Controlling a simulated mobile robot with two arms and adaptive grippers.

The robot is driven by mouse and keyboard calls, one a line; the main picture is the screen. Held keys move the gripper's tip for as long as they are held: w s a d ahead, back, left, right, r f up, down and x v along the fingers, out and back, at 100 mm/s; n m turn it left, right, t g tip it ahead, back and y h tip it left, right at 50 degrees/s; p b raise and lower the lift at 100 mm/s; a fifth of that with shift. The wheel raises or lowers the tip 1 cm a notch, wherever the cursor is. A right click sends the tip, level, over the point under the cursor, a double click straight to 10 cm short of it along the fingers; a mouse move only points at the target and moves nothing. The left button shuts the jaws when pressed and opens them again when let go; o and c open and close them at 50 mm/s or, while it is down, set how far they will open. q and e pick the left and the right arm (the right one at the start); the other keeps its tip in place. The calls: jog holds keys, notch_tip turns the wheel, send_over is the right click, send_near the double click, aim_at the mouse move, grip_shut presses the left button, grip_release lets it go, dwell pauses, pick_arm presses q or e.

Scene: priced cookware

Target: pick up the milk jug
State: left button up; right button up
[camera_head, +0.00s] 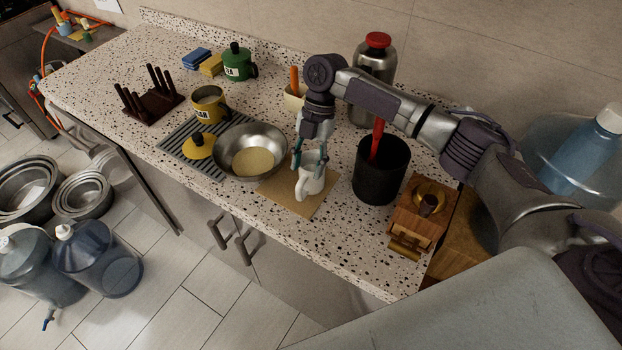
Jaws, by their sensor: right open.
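A small white jug (308,183), which looks like the milk jug, stands upright on a tan square board (292,203) near the front of the speckled counter. My right gripper (309,161) points down at the jug from above. Its teal-tipped fingers are open, one to each side of the jug's upper part. I cannot tell whether they touch it. The gripper hides part of the jug's rim. My left gripper is not in view.
A metal bowl (251,139) stands close left of the jug. A black canister (381,178) with a red utensil stands to the right, beside a wooden grinder (423,212). A steel bottle (374,75) with a red cap stands behind. Bare counter (340,245) lies in front.

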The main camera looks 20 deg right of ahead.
aim_at(303, 178)
jog(key=f, duration=0.1)
jog(key=a+f+b, duration=0.1)
jog(key=f, duration=0.1)
jog(key=shift+f, duration=0.25)
jog(key=shift+b+x, duration=0.65)
jog(key=shift+x, duration=0.4)
jog(key=b+x, duration=0.1)
jog(key=x, duration=0.1)
jog(key=shift+s+a+f+b, duration=0.15)
jog(key=shift+s+f+b, duration=0.05)
jog(key=shift+f+b, duration=0.1)
jog(key=shift+a+f, duration=0.2)
jog(key=shift+f, duration=0.05)
jog(key=shift+r, duration=0.1)
jog(key=c, duration=0.9)
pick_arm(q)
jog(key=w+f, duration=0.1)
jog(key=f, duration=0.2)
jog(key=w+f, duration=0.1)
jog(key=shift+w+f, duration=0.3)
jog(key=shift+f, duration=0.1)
pick_arm(e)
grip_shut()
